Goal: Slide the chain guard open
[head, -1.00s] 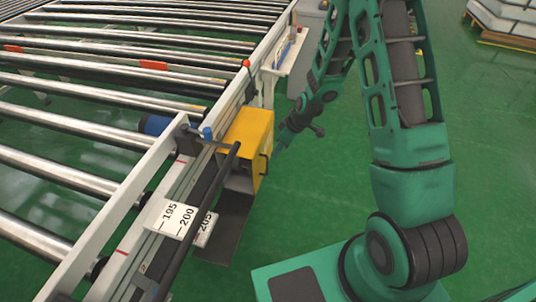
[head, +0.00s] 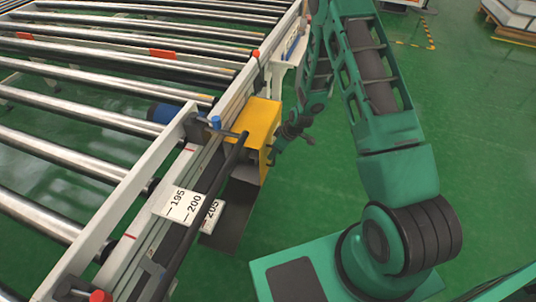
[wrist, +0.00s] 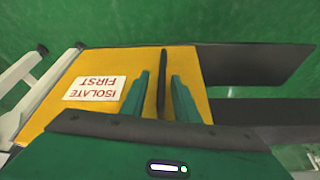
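The chain guard is a yellow box (head: 262,122) on the outer side of the conveyor's rail, in the middle of the head view. In the wrist view the yellow guard (wrist: 105,70) fills the centre and bears a white "ISOLATE FIRST" label (wrist: 95,88). A thin black handle (wrist: 163,75) stands on its face. My gripper (wrist: 161,98) is open, one green finger on each side of the handle, with a gap showing on both sides. In the head view my gripper (head: 274,154) is at the guard's right face; its fingers are small there.
The roller conveyor (head: 100,118) fills the left side. A black bar (head: 205,205) and a white scale plate marked 195 and 200 (head: 182,205) lie along its rail. A dark plate (head: 233,215) is below the guard.

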